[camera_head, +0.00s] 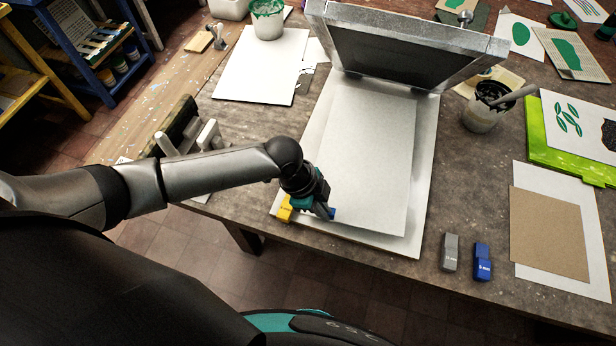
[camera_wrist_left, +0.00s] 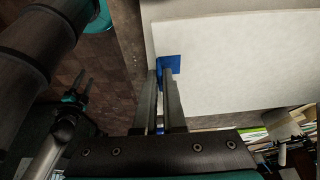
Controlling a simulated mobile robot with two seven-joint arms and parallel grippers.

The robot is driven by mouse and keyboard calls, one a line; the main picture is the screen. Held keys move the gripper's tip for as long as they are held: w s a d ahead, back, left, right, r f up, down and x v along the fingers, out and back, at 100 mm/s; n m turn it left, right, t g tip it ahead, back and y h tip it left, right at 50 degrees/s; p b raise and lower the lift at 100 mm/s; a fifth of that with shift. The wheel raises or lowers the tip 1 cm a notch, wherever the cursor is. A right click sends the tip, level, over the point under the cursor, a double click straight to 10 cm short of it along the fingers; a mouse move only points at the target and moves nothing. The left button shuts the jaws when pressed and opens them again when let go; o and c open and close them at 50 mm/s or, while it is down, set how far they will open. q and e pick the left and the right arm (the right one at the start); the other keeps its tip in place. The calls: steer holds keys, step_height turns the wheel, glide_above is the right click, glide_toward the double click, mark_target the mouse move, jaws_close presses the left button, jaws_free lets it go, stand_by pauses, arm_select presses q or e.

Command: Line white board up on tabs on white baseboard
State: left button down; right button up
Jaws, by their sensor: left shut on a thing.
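The white board (camera_head: 370,150) lies over the white baseboard (camera_head: 425,150) under the raised screen. Its near edge seems lifted, with a shadow below. My left gripper (camera_head: 328,212) is at the board's near left corner, its fingers shut on the board's edge; the exact contact is hard to see. A blue tab (camera_head: 333,214) shows right beside the fingertips, and in the left wrist view it is just beyond them (camera_wrist_left: 170,64). A yellow tab (camera_head: 284,209) sits at the baseboard's near left corner, left of the gripper. My right gripper (camera_wrist_left: 80,88) shows small at left in the left wrist view, fingers apart and empty.
The framed screen (camera_head: 405,55) stands tilted up at the back. A grey block (camera_head: 450,252) and a blue block (camera_head: 482,262) stand right of the baseboard. A brown card (camera_head: 548,232) on white paper lies farther right. A pot (camera_head: 484,112) stands behind, and white sheets (camera_head: 262,70) lie back left.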

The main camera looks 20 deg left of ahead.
arm_select(q)
steer(key=shift+a+f+m, duration=0.2)
steer(key=shift+a+m, duration=0.05)
steer(key=shift+m, duration=0.15)
steer(key=shift+s+d, duration=0.1)
steer(key=shift+s, duration=0.05)
arm_select(e)
steer(key=shift+s+a+r, duration=0.1)
steer(key=shift+a+r, duration=0.2)
arm_select(q)
steer(key=shift+g, duration=0.3)
steer(key=shift+f+b, duration=0.75)
steer(key=shift+f, duration=0.3)
arm_select(e)
steer(key=shift+w+f, duration=0.2)
steer(key=shift+f, duration=0.65)
steer(key=shift+r, duration=0.15)
arm_select(q)
steer(key=shift+w+a+f, duration=0.15)
steer(key=shift+w+a, duration=0.2)
steer(key=shift+a, duration=0.05)
arm_select(e)
steer(key=shift+w+f, duration=0.1)
steer(key=shift+f, duration=0.1)
